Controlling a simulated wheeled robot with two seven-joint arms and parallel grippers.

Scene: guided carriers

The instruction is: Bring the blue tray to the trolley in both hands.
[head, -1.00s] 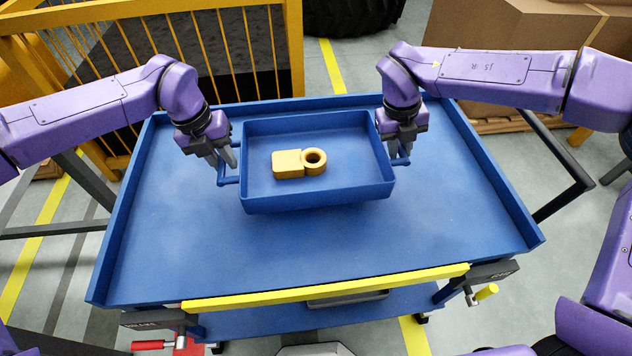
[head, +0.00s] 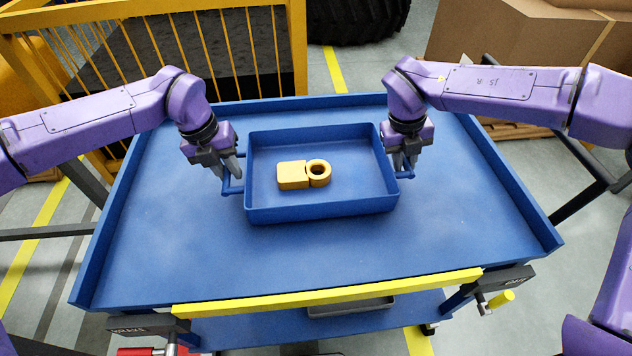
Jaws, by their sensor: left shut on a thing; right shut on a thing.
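The blue tray (head: 322,212) is over the blue top of the trolley (head: 160,250), a little behind its middle. Whether it touches the top or hangs just above it I cannot tell. A yellow block and a yellow ring (head: 318,172) lie side by side in the tray. My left gripper (head: 231,178) is shut on the tray's left handle (head: 232,189). My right gripper (head: 403,168) is shut on the tray's right handle (head: 408,174). The fingers partly hide both handles. The tray looks about level.
The trolley top has a raised rim and bare room around the tray. A yellow bar (head: 330,292) runs along its near edge. A yellow railing (head: 140,40) stands behind left, a black tyre (head: 357,18) behind, and cardboard boxes (head: 510,35) behind right.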

